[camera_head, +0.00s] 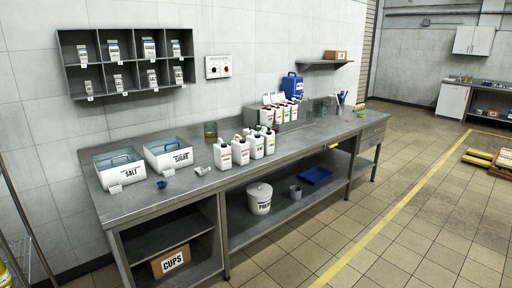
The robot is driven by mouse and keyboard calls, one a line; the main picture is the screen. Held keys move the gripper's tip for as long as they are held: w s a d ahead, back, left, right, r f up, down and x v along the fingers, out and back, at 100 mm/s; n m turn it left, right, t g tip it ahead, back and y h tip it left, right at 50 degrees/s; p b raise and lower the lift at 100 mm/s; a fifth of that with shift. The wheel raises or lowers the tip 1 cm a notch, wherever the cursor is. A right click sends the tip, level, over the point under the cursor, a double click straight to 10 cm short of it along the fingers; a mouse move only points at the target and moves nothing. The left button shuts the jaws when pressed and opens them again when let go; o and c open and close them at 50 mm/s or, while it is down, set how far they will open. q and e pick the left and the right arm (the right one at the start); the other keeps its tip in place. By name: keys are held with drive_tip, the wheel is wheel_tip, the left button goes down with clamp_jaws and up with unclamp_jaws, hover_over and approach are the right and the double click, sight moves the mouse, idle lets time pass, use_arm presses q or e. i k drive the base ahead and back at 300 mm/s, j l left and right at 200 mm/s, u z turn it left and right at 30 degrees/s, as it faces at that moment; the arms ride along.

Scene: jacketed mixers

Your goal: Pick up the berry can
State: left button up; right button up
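Several white cans with dark caps stand upright in a row on the steel bench (330,136). The front ones are a can at the left (222,154), one beside it (240,150), and further ones to the right (256,146) and (268,140). More white cans (267,115) stand behind them, by a grey rack near the wall. Their labels are too small to read, so I cannot tell which is the berry can. Neither of my grippers is in view.
Bins marked SALT (121,174) and SUGAR (168,155), a small blue cup (161,184) and a metal scoop (202,170) occupy the bench's left. A blue jug (292,85) stands behind the cans. The tiled floor (400,245) before the bench is clear.

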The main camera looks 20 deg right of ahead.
sight(240, 148)
drive_tip(key=i+l+z, duration=0.1)
drive_tip(key=i+l, duration=0.35)
drive_tip(key=l, duration=0.25)
drive_tip(key=i+l+z, duration=0.1)
drive_tip(key=i+l, duration=0.4)
drive_tip(key=l, duration=0.2)
drive_tip(key=i+l+z, duration=0.1)
drive_tip(key=i+l, duration=0.4)
drive_tip(key=l, duration=0.15)
